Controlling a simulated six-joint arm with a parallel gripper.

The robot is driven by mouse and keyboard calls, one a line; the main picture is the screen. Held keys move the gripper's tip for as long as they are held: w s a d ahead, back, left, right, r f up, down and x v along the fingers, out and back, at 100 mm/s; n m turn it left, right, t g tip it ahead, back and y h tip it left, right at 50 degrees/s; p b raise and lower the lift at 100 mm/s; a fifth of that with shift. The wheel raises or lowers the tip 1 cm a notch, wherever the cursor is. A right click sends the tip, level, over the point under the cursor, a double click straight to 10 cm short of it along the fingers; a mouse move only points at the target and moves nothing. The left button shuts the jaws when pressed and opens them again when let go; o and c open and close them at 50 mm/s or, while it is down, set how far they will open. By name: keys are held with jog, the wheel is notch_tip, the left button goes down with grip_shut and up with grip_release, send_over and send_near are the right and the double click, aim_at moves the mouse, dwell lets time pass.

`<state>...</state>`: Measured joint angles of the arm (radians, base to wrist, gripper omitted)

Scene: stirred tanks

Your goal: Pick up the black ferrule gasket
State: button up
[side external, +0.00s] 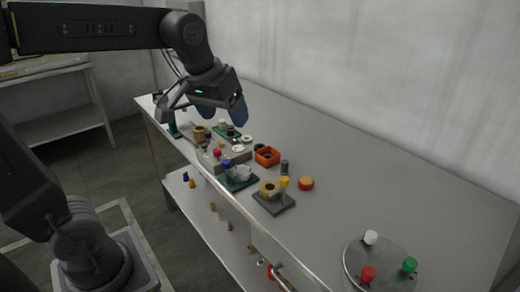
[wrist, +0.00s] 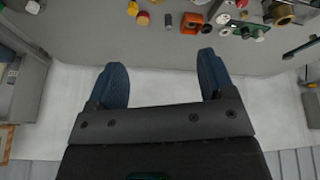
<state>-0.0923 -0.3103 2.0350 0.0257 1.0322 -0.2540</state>
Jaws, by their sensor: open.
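A small dark round piece (side external: 259,147), which may be the black ferrule gasket, lies against the far left side of the orange bin (side external: 267,157) in the side external view. In the wrist view a dark piece (wrist: 206,29) shows beside the orange bin (wrist: 190,23); it is too small to tell its shape. My gripper (side external: 222,112) is open, with blue fingers, high above the far left end of the bench. In the wrist view my gripper (wrist: 160,62) has nothing between its fingers, and the dark piece is ahead of the right fingertip.
White rings (side external: 238,148) lie left of the bin. A dark cylinder (side external: 284,167), a red-and-yellow cap (side external: 306,184) and a brass part on a dark plate (side external: 286,203) stand nearby. A round plate with knobs (side external: 350,263) is at the near right.

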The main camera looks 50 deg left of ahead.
jog(key=w+a+n+g, duration=0.1)
jog(key=w+a+n, duration=0.15)
jog(key=w, duration=0.55)
jog(key=n+g, duration=0.3)
jog(key=n, duration=0.7)
send_over(260, 147)
jog(key=shift+m+y, duration=0.25)
jog(key=shift+y, duration=0.15)
notch_tip(260, 147, down, 24)
jog(key=shift+d+r, duration=0.1)
jog(key=shift+d, duration=0.05)
jog(key=shift+a+f, duration=0.2)
jog(key=shift+f, duration=2.7)
jog(key=shift+c, duration=0.2)
jog(key=c, duration=1)
